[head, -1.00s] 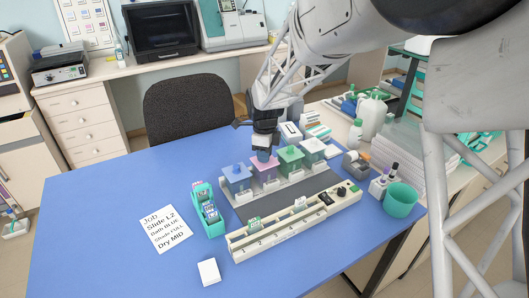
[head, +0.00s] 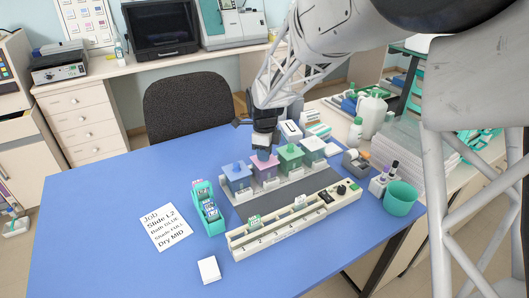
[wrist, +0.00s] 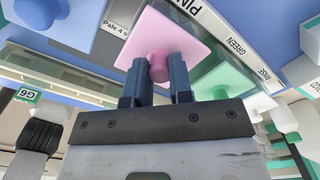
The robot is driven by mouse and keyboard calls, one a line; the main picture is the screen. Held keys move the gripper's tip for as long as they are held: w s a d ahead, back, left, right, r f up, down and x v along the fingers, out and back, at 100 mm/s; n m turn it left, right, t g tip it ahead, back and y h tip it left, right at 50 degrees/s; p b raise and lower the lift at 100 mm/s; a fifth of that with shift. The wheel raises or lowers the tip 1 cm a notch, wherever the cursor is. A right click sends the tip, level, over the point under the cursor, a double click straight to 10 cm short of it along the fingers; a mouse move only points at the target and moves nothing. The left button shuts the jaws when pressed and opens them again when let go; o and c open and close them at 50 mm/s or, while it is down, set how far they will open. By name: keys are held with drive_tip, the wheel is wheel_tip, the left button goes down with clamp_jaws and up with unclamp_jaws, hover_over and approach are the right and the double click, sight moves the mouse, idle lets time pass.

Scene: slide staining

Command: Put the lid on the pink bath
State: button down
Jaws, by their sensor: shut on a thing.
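The pink bath (head: 267,174) stands in a row of staining baths, between the blue bath (head: 238,181) and the green bath (head: 291,160). My gripper (head: 263,154) is directly above the pink bath, pointing down. In the wrist view its two dark fingers (wrist: 159,80) are shut on the knob of a square pink lid (wrist: 164,40). The lid looks level and lies over the pink bath. My gripper partly hides it in the head view, and I cannot tell whether it touches the rim.
The green lid (wrist: 224,82) and blue lid (wrist: 84,20) are close on either side. A pale bath (head: 313,148) ends the row. A long white numbered rack (head: 290,232) lies in front, with a teal slide holder (head: 208,210) and note (head: 166,227) to the left.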

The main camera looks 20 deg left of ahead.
drive_tip(key=shift+f, duration=0.1)
drive_tip(key=c, duration=0.9)
unclamp_jaws()
drive_tip(key=shift+c, duration=0.2)
drive_tip(key=shift+r, duration=3.9)
